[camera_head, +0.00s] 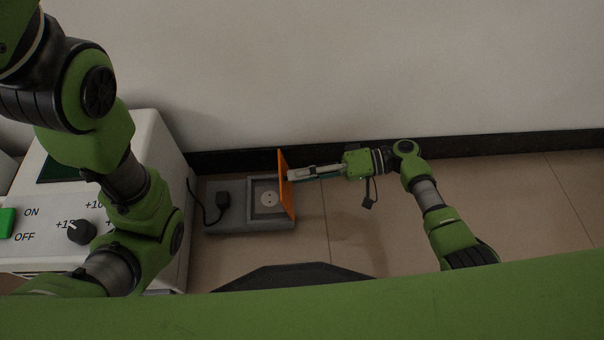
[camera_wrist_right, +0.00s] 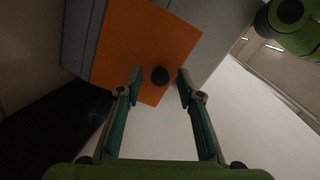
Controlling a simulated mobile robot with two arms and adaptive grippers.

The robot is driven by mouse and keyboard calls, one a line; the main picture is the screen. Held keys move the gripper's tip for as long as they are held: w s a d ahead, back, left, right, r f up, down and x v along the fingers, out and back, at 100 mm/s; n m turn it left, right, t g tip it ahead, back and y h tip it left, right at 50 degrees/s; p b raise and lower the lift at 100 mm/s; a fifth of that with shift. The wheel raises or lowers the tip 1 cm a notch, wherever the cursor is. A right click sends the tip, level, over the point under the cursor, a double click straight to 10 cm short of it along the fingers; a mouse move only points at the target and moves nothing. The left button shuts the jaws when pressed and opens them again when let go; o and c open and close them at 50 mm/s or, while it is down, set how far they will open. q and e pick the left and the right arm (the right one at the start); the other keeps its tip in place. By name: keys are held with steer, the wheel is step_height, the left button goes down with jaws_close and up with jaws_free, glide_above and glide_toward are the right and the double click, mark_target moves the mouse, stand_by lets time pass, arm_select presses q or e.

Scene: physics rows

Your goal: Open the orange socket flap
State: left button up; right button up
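In the right wrist view the flap (camera_wrist_right: 140,45) fills the upper middle and carries a dark round knob (camera_wrist_right: 159,75). My right gripper (camera_head: 289,177) is at the flap's right face. In the wrist view its fingers (camera_wrist_right: 160,81) are apart, one on each side of the knob, with a gap visible. My left arm crosses the left of the head view, but its gripper does not show.
A white control panel (camera_head: 160,135) with a dark dial (camera_head: 82,232) and a green switch (camera_head: 6,221) stands at the left. The wall is close behind. Tiled floor (camera_head: 520,200) at the right is clear.

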steer(key=shift+d, duration=0.1)
steer(key=v, duration=1.1)
steer(key=shift+d, duration=0.4)
steer(key=shift+s, duration=0.1)
